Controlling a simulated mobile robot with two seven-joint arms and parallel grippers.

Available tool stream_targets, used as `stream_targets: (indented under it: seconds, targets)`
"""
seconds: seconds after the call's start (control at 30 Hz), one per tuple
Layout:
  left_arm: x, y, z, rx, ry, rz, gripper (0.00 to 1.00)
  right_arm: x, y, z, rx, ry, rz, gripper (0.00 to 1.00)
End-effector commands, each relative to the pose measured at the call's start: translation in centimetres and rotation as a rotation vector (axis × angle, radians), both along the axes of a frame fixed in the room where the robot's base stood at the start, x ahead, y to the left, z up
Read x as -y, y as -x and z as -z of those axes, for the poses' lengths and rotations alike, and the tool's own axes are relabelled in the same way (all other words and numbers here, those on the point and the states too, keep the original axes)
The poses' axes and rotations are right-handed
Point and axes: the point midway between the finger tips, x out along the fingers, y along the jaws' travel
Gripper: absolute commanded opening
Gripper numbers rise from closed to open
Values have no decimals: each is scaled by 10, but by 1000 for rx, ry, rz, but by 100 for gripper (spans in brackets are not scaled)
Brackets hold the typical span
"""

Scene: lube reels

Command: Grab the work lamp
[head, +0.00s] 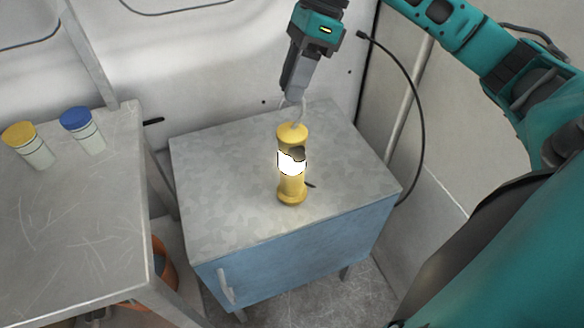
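The work lamp (291,186) is a yellow cylinder with a glowing white band around its middle and a thin pale hook on top. It appears upright over the middle of the blue cabinet's grey top; I cannot tell whether its base touches that top. My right gripper (292,100) points down at the lamp's upper end, with its fingertips at the hook. The fingertips and hook overlap, so I cannot tell whether the fingers are closed on it. My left gripper is not in view.
The blue cabinet (300,262) has a bare top around the lamp. A scratched metal table (75,235) at the left holds a yellow-capped jar (32,147) and a blue-capped jar (84,131). A black cable (421,120) hangs by the wall at the right. An orange bucket (165,265) stands low between table and cabinet.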

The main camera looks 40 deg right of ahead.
Motion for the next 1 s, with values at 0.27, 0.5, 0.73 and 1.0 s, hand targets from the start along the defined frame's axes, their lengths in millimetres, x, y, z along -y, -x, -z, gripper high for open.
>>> stream_targets:
  seconds: [0.27, 0.5, 0.73, 1.0]
  targets:
    - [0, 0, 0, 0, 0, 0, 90, -8, 0, 17, 1, -2, 0, 38]
    - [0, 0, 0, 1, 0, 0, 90, -8, 0, 17, 2, -1, 1, 27]
    - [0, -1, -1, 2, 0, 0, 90, -8, 0, 16, 1, 0, 1, 5]
    - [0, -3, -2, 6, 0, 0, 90, -8, 0, 16, 1, -2, 0, 0]
